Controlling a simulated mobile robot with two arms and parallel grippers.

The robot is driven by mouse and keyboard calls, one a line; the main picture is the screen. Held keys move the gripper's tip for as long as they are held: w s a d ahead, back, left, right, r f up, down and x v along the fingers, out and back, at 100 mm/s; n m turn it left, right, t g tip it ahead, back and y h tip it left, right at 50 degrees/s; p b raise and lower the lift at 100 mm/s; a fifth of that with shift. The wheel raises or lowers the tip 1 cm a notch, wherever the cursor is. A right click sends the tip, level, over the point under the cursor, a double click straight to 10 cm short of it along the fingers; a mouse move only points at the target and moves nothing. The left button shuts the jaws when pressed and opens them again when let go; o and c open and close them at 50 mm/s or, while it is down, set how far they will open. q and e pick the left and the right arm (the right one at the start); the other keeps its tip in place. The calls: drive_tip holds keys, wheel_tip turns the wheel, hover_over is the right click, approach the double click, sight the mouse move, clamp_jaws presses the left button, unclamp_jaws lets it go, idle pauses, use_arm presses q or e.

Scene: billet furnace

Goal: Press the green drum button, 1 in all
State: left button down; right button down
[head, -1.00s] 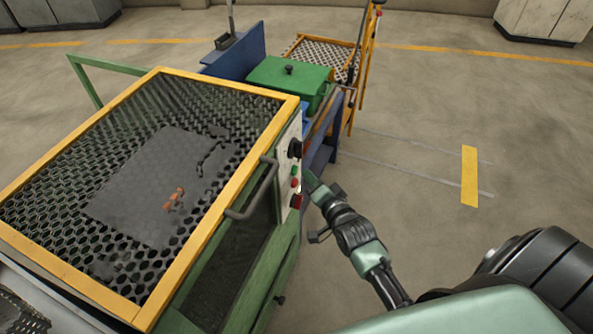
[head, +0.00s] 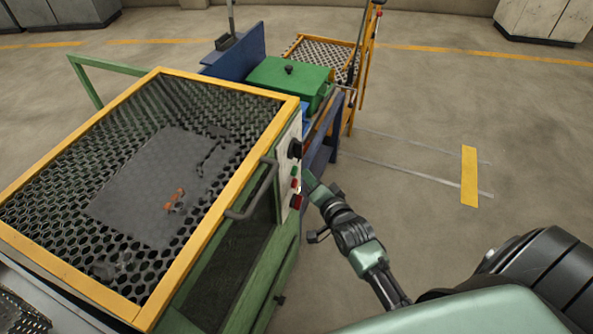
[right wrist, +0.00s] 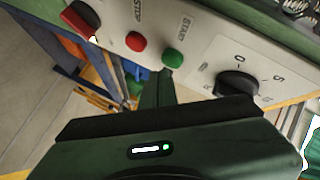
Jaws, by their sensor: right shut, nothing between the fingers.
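The green button (head: 295,171) sits on the pale control panel on the right side of the yellow-framed machine. In the right wrist view the green button (right wrist: 173,60) is labelled START, next to a red STOP button (right wrist: 136,41). My right gripper (head: 309,182) is shut and empty, its fingertips close in front of the panel. In the right wrist view the narrow fingertips (right wrist: 158,76) end just below and slightly left of the green button. I cannot tell whether they touch it. My left gripper is not in view.
A black dial (right wrist: 238,84) and a larger red control (right wrist: 80,18) flank the buttons. A curved handle (head: 252,195) sticks out from the machine near the panel. A green box (head: 290,80) stands behind. The floor to the right is open.

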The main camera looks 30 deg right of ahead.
drive_tip(key=shift+w+a, duration=0.2)
drive_tip(key=shift+w, duration=0.05)
